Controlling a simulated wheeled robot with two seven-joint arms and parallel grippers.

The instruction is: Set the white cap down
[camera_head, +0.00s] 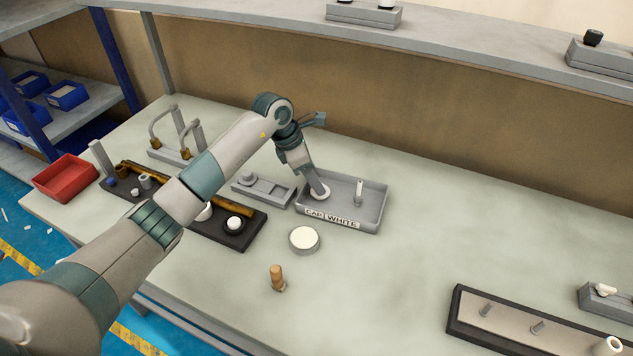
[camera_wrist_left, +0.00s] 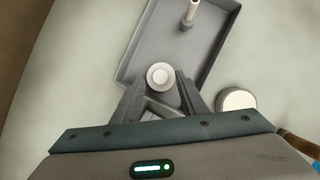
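The white cap (camera_head: 321,193) is a small round piece at the tip of my left gripper (camera_head: 318,190), low at the left part of the grey tray (camera_head: 372,215) labelled "CAP WHITE". In the left wrist view the white cap (camera_wrist_left: 160,76) sits between the two fingertips of the left gripper (camera_wrist_left: 161,82), which are close against its sides. The tray (camera_wrist_left: 127,68) lies beneath. I cannot tell whether the cap touches the tray floor. My right gripper is not in view.
A light post (camera_head: 359,190) stands in the tray. A white-topped disc (camera_head: 304,238) and a wooden peg (camera_head: 277,277) stand in front. A grey fixture (camera_head: 264,190) and a dark parts board (camera_head: 240,238) lie left.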

